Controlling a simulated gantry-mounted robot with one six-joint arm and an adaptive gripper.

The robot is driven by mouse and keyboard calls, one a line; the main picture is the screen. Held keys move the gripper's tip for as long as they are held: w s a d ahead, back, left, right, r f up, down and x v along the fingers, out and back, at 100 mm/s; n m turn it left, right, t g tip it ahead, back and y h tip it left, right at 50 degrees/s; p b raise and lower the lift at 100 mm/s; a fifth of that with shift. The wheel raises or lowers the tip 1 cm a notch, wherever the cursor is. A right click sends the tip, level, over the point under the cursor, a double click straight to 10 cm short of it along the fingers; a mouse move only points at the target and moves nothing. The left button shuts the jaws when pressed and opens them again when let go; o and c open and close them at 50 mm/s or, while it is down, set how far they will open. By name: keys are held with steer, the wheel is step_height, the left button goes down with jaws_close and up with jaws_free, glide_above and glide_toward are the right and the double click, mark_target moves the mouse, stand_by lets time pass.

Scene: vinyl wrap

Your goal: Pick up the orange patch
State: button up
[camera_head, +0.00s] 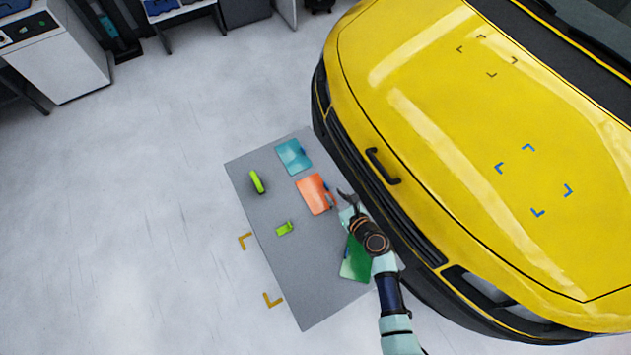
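The orange patch (311,195) lies flat on the grey table (300,270), with a small darker tab at its right edge. My gripper (347,194) is just to the right of the patch, near the table's edge on the car side. Its dark fingers look spread apart, with nothing visible between them. The gripper appears apart from the patch, but its height above the table is hard to judge.
A teal patch (293,157) lies behind the orange one. A green patch (354,264) is partly hidden by my arm. A lime tool (257,182) and a small green item (285,228) lie left. The yellow car (450,130) stands close on the right.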

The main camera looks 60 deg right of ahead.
mark_target(327, 186)
steer(key=shift+w+d+f, duration=0.1)
steer(key=shift+w+d, duration=0.2)
steer(key=shift+w, duration=0.1)
steer(key=b+x, duration=0.2)
steer(key=x, duration=0.3)
steer(key=shift+d, duration=0.1)
jaws_close()
